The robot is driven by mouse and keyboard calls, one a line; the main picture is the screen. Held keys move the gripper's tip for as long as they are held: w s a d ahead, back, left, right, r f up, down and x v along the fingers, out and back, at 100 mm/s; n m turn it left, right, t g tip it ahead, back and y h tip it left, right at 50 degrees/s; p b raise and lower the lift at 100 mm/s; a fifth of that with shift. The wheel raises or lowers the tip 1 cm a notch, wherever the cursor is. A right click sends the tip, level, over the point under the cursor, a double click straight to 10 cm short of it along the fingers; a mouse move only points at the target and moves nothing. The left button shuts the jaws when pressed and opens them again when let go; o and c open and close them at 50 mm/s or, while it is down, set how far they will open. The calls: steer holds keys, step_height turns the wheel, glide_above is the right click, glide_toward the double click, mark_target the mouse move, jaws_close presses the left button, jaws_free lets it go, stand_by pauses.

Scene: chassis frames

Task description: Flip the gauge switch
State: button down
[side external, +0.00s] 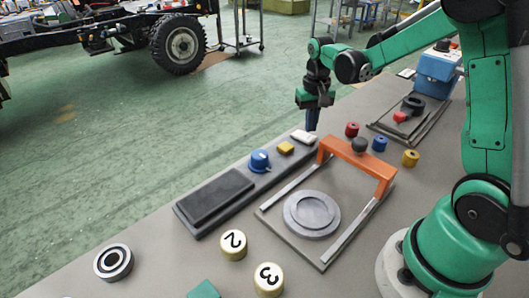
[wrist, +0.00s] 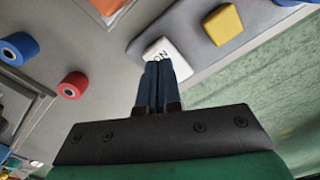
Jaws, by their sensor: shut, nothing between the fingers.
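The gauge panel (side external: 240,186) is a long grey base with a dark screen, a blue knob (side external: 259,161), a yellow block (side external: 286,148) and a white switch (side external: 304,137) at its far end. In the wrist view the white switch (wrist: 176,55) shows dark lettering, partly hidden by my fingers. My gripper (side external: 312,128) points down at the switch's far edge. Its dark fingers (wrist: 158,63) are pressed together and empty, with the tips overlapping the switch in the wrist view. I cannot tell whether they touch it.
An orange-handled frame (side external: 357,164) stands right of the panel, around a grey disc (side external: 312,214). Red (side external: 352,129), blue (side external: 380,144) and yellow (side external: 410,158) cylinders sit near it. Numbered discs (side external: 233,244) lie in front. The table edge runs just behind the panel.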

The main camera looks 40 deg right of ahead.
mark_target(309, 138)
steer(key=shift+f, duration=1.15)
stand_by(0.4)
steer(key=shift+r, duration=3.55)
steer(key=shift+a, duration=0.1)
steer(key=s+a+r+n+t, duration=0.3)
steer(key=s+a+n+t, duration=0.3)
steer(key=a, duration=0.6)
steer(key=shift+s+a+r+t, duration=0.15)
steer(key=shift+s+r+t, duration=0.05)
steer(key=shift+s+t, duration=0.45)
